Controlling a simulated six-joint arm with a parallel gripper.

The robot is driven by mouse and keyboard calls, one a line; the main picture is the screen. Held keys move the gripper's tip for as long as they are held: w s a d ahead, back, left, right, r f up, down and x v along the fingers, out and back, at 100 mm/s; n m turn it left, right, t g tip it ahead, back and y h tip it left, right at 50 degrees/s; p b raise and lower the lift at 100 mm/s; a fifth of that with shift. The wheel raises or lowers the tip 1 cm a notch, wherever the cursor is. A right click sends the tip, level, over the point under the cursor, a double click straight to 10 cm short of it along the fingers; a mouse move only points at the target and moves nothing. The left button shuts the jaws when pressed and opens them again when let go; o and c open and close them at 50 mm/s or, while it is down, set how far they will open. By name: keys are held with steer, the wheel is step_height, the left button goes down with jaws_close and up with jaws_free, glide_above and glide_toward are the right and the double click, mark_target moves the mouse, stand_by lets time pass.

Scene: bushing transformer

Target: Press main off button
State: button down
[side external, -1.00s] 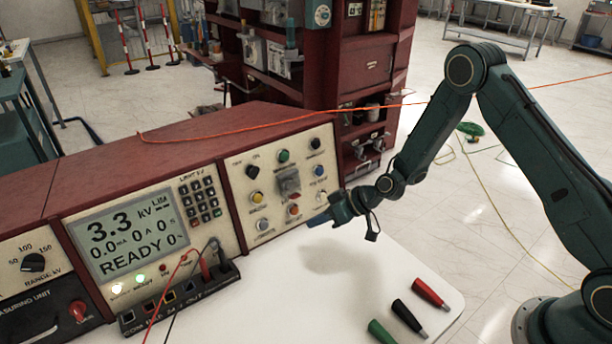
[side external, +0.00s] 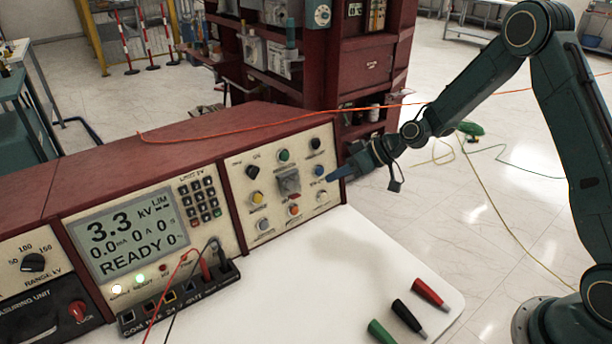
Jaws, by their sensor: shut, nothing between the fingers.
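The cream control panel (side external: 273,229) on the red console carries several buttons. A green button (side external: 283,155) is at the top middle, a blue button (side external: 318,170) at the right, a yellow button (side external: 257,197) at the left and an orange-red button (side external: 294,210) at the lower middle. The labels are too small to read, so I cannot tell which is main off. My gripper (side external: 332,178) is shut and empty, its tip pointing left at the panel's right side, close to the blue button. I cannot tell whether it touches the panel.
Black knobs (side external: 252,171) and a grey square switch (side external: 288,182) share the panel. The display (side external: 130,232) reads 3.3 kV and READY. Red, black and green plugs (side external: 409,319) lie on the white tabletop (side external: 350,262), which is otherwise clear. An orange cable (side external: 270,124) crosses the console top.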

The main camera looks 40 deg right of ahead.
steer(key=s+d+r, duration=0.1)
steer(key=d+r, duration=0.2)
steer(key=r, duration=0.2)
steer(key=shift+d+r, duration=0.35)
steer(key=shift+w, duration=0.1)
steer(key=shift+w+f, duration=0.35)
steer(key=shift+w, duration=1.05)
steer(key=shift+w+f, duration=0.35)
steer(key=shift+w, duration=1.05)
steer(key=shift+w+f, duration=0.35)
steer(key=shift+w, duration=1.05)
steer(key=shift+w+f, duration=0.2)
steer(key=shift+w, duration=0.65)
steer(key=shift+s+r, duration=0.1)
steer(key=shift+s, duration=0.05)
stand_by(0.4)
steer(key=shift+s+r, duration=0.15)
steer(key=shift+s, duration=0.55)
steer(key=shift+s+r, duration=0.2)
steer(key=shift+s, duration=0.6)
steer(key=shift+s+r, duration=0.2)
steer(key=shift+s, duration=0.65)
steer(key=shift+s+r, duration=0.2)
steer(key=shift+s, duration=0.6)
